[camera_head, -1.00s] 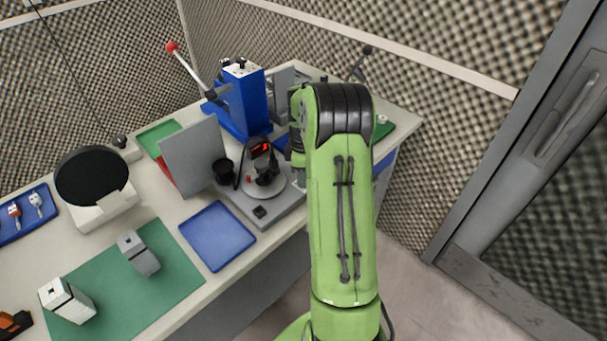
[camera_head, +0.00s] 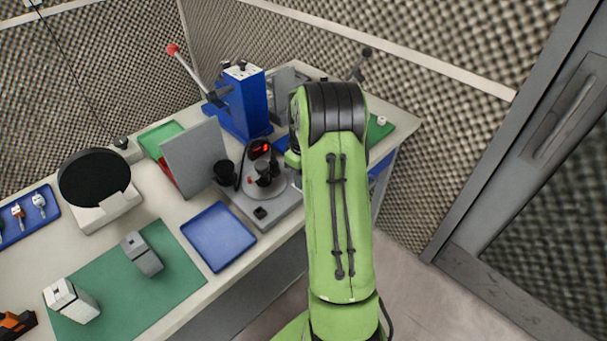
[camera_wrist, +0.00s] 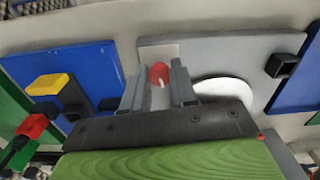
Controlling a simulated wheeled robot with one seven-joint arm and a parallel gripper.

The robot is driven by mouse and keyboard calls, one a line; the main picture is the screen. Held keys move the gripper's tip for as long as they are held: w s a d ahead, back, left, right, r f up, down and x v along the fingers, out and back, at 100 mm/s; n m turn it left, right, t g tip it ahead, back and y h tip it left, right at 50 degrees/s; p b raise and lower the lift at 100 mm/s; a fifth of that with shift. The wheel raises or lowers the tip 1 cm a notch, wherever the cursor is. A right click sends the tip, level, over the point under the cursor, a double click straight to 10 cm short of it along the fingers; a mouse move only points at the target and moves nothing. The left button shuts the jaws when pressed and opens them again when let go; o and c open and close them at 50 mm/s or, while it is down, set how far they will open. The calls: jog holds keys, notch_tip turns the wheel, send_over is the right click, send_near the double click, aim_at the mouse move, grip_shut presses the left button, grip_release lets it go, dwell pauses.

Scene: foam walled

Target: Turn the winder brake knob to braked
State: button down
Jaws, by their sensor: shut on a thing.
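The red brake knob (camera_wrist: 159,74) has a pale line on it and sits on a light plate at one end of the grey winder base in the wrist view. My gripper (camera_wrist: 159,82) is shut on this knob, one grey finger on each side. The winder's grey base (camera_head: 282,213) also shows in the head view, with a round plate and dark spindle on it. In the head view my green arm hides the gripper and the knob. The fingers cover part of the knob, so its exact setting cannot be told.
A blue tray (camera_head: 218,237) lies left of the winder. A grey upright panel (camera_head: 193,158) and a blue lever press (camera_head: 241,103) stand behind it. In the wrist view, a blue plate (camera_wrist: 98,62) with a yellow block (camera_wrist: 47,84) lies close to the left finger.

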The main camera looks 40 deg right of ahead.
jog(key=m, duration=0.5)
jog(key=shift+r+m+p, duration=0.1)
jog(key=shift+m+p, duration=0.2)
jog(key=shift+p, duration=0.05)
jog(key=m, duration=0.5)
jog(key=shift+m, duration=0.3)
jog(key=c, duration=0.9)
grip_release()
notch_tip(320, 180, up, 16)
jog(key=p, duration=0.3)
jog(key=shift+f, duration=0.2)
